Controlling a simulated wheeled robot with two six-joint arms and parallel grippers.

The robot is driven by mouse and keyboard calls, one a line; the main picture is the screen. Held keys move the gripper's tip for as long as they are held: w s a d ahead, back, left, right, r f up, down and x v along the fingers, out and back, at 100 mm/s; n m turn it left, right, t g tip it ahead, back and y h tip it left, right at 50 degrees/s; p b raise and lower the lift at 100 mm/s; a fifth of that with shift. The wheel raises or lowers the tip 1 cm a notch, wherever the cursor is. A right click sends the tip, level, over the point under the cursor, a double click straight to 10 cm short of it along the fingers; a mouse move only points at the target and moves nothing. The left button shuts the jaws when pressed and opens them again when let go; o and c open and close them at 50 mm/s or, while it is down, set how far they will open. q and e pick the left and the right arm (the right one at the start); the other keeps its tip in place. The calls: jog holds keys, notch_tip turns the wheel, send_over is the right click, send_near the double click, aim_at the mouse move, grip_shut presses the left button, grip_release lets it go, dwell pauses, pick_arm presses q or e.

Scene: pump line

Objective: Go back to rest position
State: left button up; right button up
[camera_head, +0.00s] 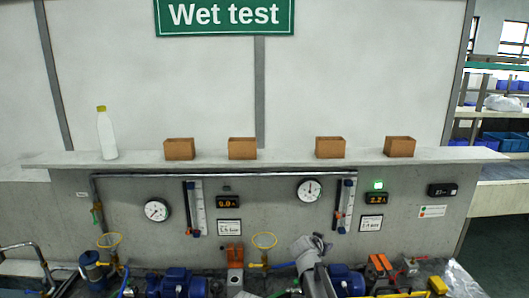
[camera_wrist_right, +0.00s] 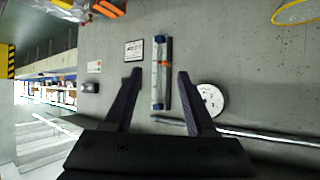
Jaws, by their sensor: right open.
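My right gripper (camera_wrist_right: 159,73) is open and empty, its two dark fingers spread apart in the right wrist view. That view is upside down; a flow tube (camera_wrist_right: 162,75) with an orange mark shows between the fingers, on the wall beyond, and I see no contact. In the head view my right arm (camera_head: 310,266) rises from the bottom edge, in front of the pump line and below the right gauge (camera_head: 309,190). Its fingers are not clear there. My left gripper is in neither view.
Blue pumps (camera_head: 178,284), yellow handwheels (camera_head: 264,241) and an orange part (camera_head: 235,255) stand along the bottom. A ledge (camera_head: 290,160) holds a white bottle (camera_head: 106,135) and several brown boxes (camera_head: 242,148). A display (camera_head: 377,198) reads 2.2 under a green light (camera_head: 377,184).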

jog(key=s+a+f+n+g+y+b, duration=0.1)
jog(key=s+a+f+n+g+b, duration=0.2)
jog(key=s+f, duration=0.4)
jog(key=s+a+f+n+g+y+b, duration=0.2)
jog(key=s+f, duration=0.6)
jog(key=s, duration=0.8)
jog(key=s+a+f+n+g+y+b, duration=0.1)
jog(key=s+a+f+n+g+b, duration=0.4)
jog(key=s, duration=0.7)
jog(key=a+f+b, duration=0.2)
jog(key=a+f, duration=0.1)
jog(key=a, duration=0.1)
jog(key=shift+s+a+n+y, duration=0.15)
jog(key=shift+s+n+y, duration=0.1)
jog(key=shift+n+y, duration=0.05)
jog(key=shift+w, duration=0.1)
